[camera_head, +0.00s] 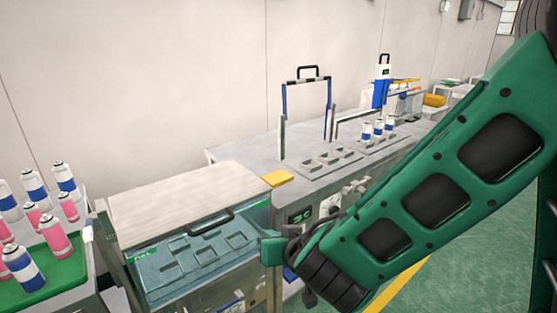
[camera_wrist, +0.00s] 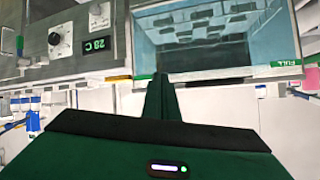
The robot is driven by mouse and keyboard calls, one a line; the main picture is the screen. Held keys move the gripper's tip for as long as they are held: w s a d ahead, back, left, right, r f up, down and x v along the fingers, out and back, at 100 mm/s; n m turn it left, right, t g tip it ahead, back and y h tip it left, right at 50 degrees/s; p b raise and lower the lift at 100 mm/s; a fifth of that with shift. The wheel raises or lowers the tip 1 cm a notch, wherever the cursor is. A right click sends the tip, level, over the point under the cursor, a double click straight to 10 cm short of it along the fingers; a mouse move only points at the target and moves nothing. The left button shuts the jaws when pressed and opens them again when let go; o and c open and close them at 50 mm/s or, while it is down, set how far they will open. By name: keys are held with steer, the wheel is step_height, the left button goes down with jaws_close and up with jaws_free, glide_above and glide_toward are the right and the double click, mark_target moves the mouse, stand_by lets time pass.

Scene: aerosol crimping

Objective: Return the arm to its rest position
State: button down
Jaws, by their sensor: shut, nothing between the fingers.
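My green arm (camera_head: 436,200) reaches in from the right side of the head view, down to the lower middle. My gripper (camera_head: 268,248) is near the right edge of the blue water bath (camera_head: 190,278), in front of the machine's panel. The wrist view shows the green fingers (camera_wrist: 160,88) together, with nothing between them. They point toward the gap between the control panel and the bath. I cannot tell if the fingertips touch anything.
The bath has a black-handled rack (camera_head: 203,250) in it. Spray cans (camera_head: 24,266) stand on a green tray (camera_head: 66,276) at the left. More cans (camera_head: 378,129) stand on the bench (camera_head: 240,150). The wrist view shows a dial (camera_wrist: 60,46) and green display (camera_wrist: 97,45). Green floor (camera_head: 470,270) lies clear at the right.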

steer(key=d+m+g+h, duration=0.3)
steer(key=d+m+h, duration=0.35)
steer(key=d, duration=2.45)
steer(key=s+d+r+g+h, duration=0.1)
steer(key=s+d+g+h, duration=0.15)
steer(key=s+d, duration=0.45)
steer(key=s+d+r+m+g+y, duration=0.1)
steer(key=s+d+g, duration=0.1)
steer(key=s, duration=0.6)
steer(key=s+d+r+m+g+y, duration=0.1)
steer(key=s+d+r+g+y, duration=0.1)
steer(key=s, duration=0.7)
steer(key=shift+s+d+m+g+y, duration=0.3)
steer(key=shift+d+g, duration=0.35)
steer(key=shift+d, duration=0.6)
steer(key=shift+w+f, duration=0.25)
steer(key=shift+w, duration=0.4)
